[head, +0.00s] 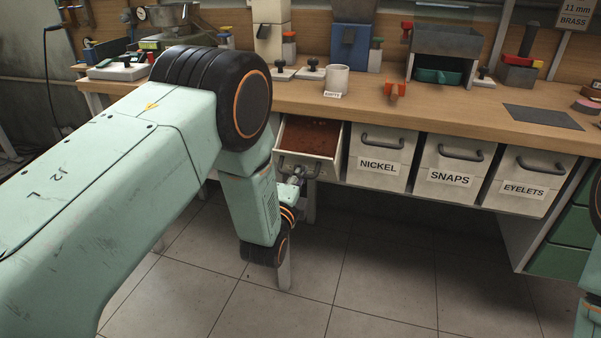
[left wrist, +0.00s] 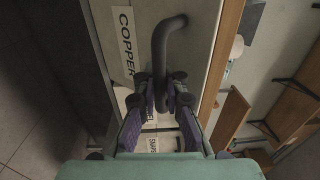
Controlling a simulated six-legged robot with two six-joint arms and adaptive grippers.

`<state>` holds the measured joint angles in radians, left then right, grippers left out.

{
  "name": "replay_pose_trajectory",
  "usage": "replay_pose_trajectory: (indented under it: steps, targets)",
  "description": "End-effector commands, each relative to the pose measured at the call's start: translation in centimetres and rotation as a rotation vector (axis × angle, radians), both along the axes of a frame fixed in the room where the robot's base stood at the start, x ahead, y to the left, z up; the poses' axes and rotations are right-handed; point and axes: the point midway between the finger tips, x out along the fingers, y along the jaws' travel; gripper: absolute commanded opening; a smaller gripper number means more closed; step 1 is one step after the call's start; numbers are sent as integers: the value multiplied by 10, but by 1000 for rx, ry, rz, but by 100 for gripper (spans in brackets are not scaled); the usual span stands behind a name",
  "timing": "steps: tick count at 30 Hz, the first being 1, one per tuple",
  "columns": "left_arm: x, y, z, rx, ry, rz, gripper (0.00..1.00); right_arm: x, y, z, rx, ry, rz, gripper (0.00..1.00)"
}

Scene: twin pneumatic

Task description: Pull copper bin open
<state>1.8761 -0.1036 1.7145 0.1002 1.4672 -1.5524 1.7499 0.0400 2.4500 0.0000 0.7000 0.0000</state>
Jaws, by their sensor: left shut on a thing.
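The copper bin (head: 310,156) is the leftmost bin under the workbench. It stands out from the bench front, open at the top, with reddish-brown contents showing. In the left wrist view its pale front (left wrist: 200,45) carries a COPPER label (left wrist: 127,42) and a dark bar handle (left wrist: 160,50). My left gripper (left wrist: 163,88) is shut on the handle near one end. In the head view my left gripper (head: 298,174) is at the bin's front, partly hidden by my forearm. My right gripper is not in view.
The NICKEL (head: 379,160), SNAPS (head: 452,166) and EYELETS (head: 527,182) bins sit in a row to the right, pushed in. A white mug (head: 337,79) stands on the workbench (head: 460,106) above. The tiled floor (head: 385,280) in front is clear.

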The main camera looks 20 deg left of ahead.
Motion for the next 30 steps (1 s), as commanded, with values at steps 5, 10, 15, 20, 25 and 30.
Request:
replay_pose_trajectory:
  steps: [5, 10, 15, 20, 25, 30]
  targets:
    - [-1, 1, 0, 2, -1, 2, 0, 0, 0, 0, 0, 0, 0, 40]
    - [-1, 1, 0, 1, 0, 2, 12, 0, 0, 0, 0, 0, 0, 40]
    - [-2, 1, 0, 1, 0, 1, 26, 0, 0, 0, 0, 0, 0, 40]
    - [-2, 0, 0, 1, 0, 1, 32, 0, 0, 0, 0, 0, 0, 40]
    - [-1, 0, 0, 0, 0, 0, 32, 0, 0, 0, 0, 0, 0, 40]
    - [-2, 0, 0, 0, 0, 0, 32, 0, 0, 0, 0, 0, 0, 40]
